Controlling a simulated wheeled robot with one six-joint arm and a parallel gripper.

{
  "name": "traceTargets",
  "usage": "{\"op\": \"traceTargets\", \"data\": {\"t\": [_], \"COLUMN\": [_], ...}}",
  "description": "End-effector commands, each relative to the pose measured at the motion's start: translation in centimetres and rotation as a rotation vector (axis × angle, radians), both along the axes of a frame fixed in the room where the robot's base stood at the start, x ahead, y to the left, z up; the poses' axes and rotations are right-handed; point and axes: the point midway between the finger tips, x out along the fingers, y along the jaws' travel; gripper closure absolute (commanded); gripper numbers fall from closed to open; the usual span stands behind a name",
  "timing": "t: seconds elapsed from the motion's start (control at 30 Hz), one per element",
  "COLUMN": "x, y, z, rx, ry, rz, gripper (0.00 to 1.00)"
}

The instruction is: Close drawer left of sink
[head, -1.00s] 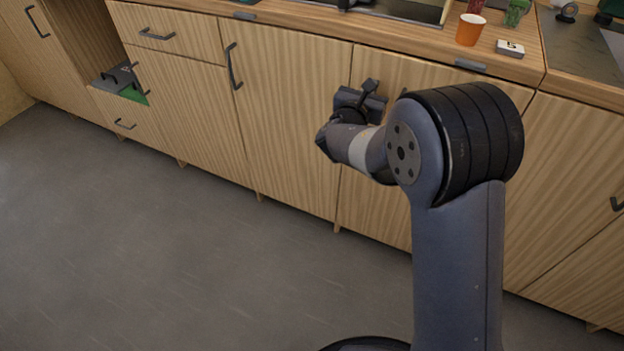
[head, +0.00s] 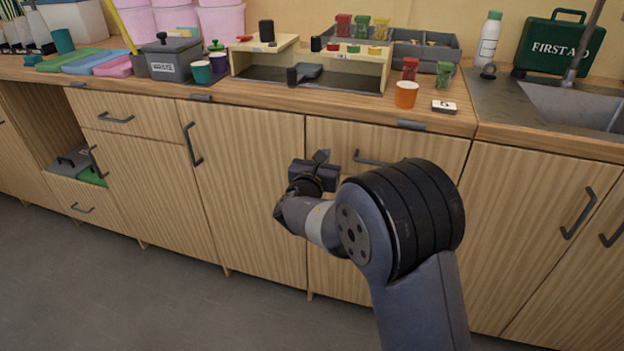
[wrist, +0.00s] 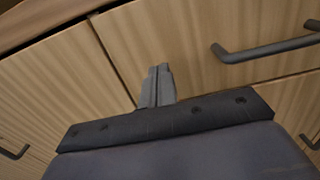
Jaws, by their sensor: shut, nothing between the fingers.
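The sink (head: 575,105) is set in the counter at the far right of the head view. Left of it, under the counter, is a wooden drawer front (head: 425,145) with a dark bar handle (head: 375,160), partly hidden by my arm. It looks about flush with the fronts beside it; a small gap cannot be told. My gripper (head: 321,157) is shut and empty, at the left part of this drawer front. In the wrist view my fingers (wrist: 158,85) point at the drawer front (wrist: 190,45), left of its handle (wrist: 265,48). Whether they touch it cannot be told.
Cabinet doors (head: 245,190) with bar handles flank the drawer. An open niche (head: 50,125) is at the left. The floor (head: 150,300) in front is clear.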

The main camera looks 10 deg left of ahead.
Motion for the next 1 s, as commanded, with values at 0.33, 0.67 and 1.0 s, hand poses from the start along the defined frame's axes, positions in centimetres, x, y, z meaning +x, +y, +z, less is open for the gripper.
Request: {"op": "traceTargets", "data": {"t": [0.33,0.67,1.0], "x": [-6.6,-10.3,-10.4], "y": [0.8,1.0,1.0], "z": [0.0,-0.2,-0.2], "rx": [-0.001,-0.001,0.000], "ry": [0.005,0.005,0.005], "rz": [0.003,0.000,-0.001], "gripper": [1.00,1.00,1.00]}}
